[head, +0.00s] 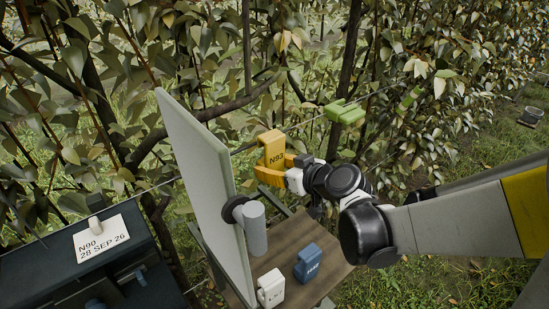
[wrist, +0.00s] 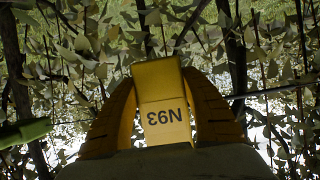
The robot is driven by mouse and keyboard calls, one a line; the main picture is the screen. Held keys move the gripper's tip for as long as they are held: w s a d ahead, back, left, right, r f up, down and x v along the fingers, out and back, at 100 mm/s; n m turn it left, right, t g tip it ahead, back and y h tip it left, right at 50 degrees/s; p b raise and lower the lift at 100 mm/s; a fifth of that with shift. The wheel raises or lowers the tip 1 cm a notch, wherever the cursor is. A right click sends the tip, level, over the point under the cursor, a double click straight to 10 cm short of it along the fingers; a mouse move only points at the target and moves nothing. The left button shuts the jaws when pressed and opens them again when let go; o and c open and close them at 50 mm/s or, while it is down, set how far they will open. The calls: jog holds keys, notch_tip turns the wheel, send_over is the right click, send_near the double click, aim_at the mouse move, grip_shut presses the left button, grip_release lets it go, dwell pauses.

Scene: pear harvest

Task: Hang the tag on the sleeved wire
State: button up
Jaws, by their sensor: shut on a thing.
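My gripper (head: 283,176) is shut on a yellow tag marked N93 (head: 271,147) and holds it up in the air, to the right of the pale panel. In the wrist view the tag (wrist: 162,100) sits between the two yellow fingers, its lettering upside down. A thin wire (head: 304,123) runs from lower left to upper right, passing close to the tag; I cannot tell whether they touch. A green piece (head: 345,112) sits on the wire to the right of the tag, and a green sleeve-like piece (head: 409,98) is farther along. A white tag (head: 270,289) and a blue tag (head: 308,263) stand on the wooden board.
A pale upright panel (head: 198,180) with a grey cylinder (head: 255,228) stands left of my gripper. A dark case (head: 60,272) bears a card reading N90, 28 SEP 26 (head: 101,239). The wooden board (head: 325,262) lies below. Branches and leaves crowd behind the wire.

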jog(key=shift+b+x, duration=1.2)
jog(key=shift+x, duration=1.9)
jog(key=shift+s+f, duration=0.15)
jog(key=o, duration=1.2)
